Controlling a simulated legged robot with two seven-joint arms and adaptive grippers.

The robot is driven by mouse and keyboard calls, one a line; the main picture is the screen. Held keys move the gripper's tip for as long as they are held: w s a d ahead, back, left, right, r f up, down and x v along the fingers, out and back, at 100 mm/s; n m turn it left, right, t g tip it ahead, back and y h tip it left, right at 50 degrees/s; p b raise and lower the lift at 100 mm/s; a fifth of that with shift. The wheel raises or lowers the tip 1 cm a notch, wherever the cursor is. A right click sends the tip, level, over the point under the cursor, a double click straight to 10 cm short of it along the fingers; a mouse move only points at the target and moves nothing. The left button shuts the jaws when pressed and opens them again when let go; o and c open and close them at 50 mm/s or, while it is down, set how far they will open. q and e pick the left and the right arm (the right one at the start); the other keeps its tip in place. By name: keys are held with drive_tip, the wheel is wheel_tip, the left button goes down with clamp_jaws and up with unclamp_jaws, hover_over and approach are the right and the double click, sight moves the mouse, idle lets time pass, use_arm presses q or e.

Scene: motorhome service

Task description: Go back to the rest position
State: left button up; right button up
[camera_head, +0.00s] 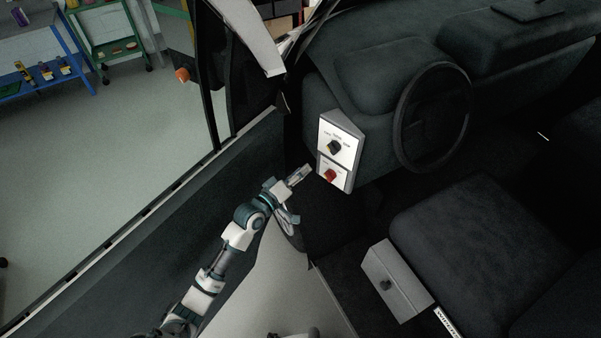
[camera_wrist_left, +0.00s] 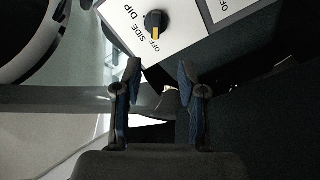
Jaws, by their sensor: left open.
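My left arm reaches in from the bottom left of the head view. Its gripper (camera_head: 302,173) is close to the left side of a pale control box, level with the lower panel, seemingly just apart from it. In the left wrist view the two dark fingers (camera_wrist_left: 160,75) stand apart with nothing held between them. The upper panel (camera_head: 345,140) has a black knob (camera_head: 334,147); the lower panel has a red knob (camera_head: 330,175). The black knob, with a yellow mark, also shows in the wrist view (camera_wrist_left: 156,22), beyond the fingertips.
A steering wheel (camera_head: 433,117) and dark dashboard lie right of the box. A dark seat (camera_head: 480,240) and a grey box with a knob (camera_head: 397,280) are lower right. The open door (camera_head: 150,225) runs along the left of my arm. Shelves stand on the workshop floor beyond.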

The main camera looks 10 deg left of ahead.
use_arm(q)
drive_tip(key=shift+d, duration=0.15)
drive_tip(key=a+f+g+y+b, duration=0.1)
drive_tip(key=a+f+y, duration=0.15)
drive_tip(key=f, duration=0.85)
drive_tip(key=a+f+g+y+b, duration=0.1)
drive_tip(key=a+f+y, duration=0.15)
drive_tip(key=f, duration=0.95)
drive_tip(key=s+a+f+m+g+y+b, duration=0.1)
drive_tip(key=s+a+f, duration=0.1)
drive_tip(key=s+f, duration=0.45)
drive_tip(key=s+a+f+g+y, duration=0.1)
drive_tip(key=s+a+f+g, duration=0.15)
drive_tip(key=f, duration=0.75)
drive_tip(key=s+a+f+m+g+y+b, duration=0.1)
drive_tip(key=s+a+f, duration=0.1)
drive_tip(key=s+f, duration=0.45)
drive_tip(key=s+a+f+m+g+y, duration=0.1)
drive_tip(key=s+a+f+m+g, duration=0.15)
drive_tip(key=s+f, duration=1.25)
drive_tip(key=s+a+f+m+g+b, duration=0.1)
drive_tip(key=s+f, duration=0.3)
drive_tip(key=s, duration=0.8)
drive_tip(key=s+a+f+m+g+y+b, duration=0.1)
drive_tip(key=s+f+g, duration=0.3)
drive_tip(key=s, duration=0.8)
drive_tip(key=shift+s+f, duration=0.35)
drive_tip(key=shift+s, duration=0.05)
drive_tip(key=shift+w+a+m, duration=0.1)
drive_tip(key=shift+m, duration=0.15)
